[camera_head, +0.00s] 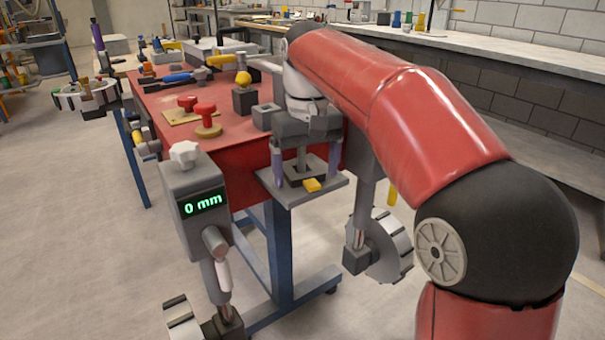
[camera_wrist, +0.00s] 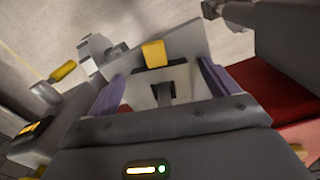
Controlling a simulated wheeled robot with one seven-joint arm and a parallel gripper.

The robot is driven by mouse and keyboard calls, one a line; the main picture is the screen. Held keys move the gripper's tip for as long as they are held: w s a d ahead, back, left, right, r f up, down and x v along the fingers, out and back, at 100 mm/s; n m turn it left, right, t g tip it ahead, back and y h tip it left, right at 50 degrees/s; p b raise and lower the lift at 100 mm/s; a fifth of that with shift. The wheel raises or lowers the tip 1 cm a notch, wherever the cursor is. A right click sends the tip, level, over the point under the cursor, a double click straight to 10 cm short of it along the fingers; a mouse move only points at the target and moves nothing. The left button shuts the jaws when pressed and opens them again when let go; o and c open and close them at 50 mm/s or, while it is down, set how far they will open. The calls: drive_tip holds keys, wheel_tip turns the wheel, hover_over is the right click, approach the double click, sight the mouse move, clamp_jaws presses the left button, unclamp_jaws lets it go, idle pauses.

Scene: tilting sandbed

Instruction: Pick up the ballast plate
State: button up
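My gripper (camera_head: 306,174) points down over a small grey platform (camera_head: 280,190) beside the red table. Its two purple-grey fingers stand wide apart in both views, also in the wrist view (camera_wrist: 160,82). A grey plate with a dark upright part, seemingly the ballast plate (camera_head: 300,176), lies on the platform between the fingers; it shows in the wrist view too (camera_wrist: 176,78). I see no clear contact between fingers and plate. A yellow block (camera_head: 312,185) sits at the platform's near side and in the wrist view (camera_wrist: 154,54). The gripper body hides part of the plate from above.
A grey post with a "0 mm" display (camera_head: 202,205) stands close at left. Handwheels hang at lower right (camera_head: 392,247) and lower left (camera_head: 183,320). The red tabletop (camera_head: 220,120) behind holds red knobs, tools and blocks. The floor at left is clear.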

sight(307, 175)
drive_tip(key=c, duration=1)
drive_tip(key=shift+c, duration=0.2)
wheel_tip(307, 175, up, 10)
drive_tip(key=p, duration=0.3)
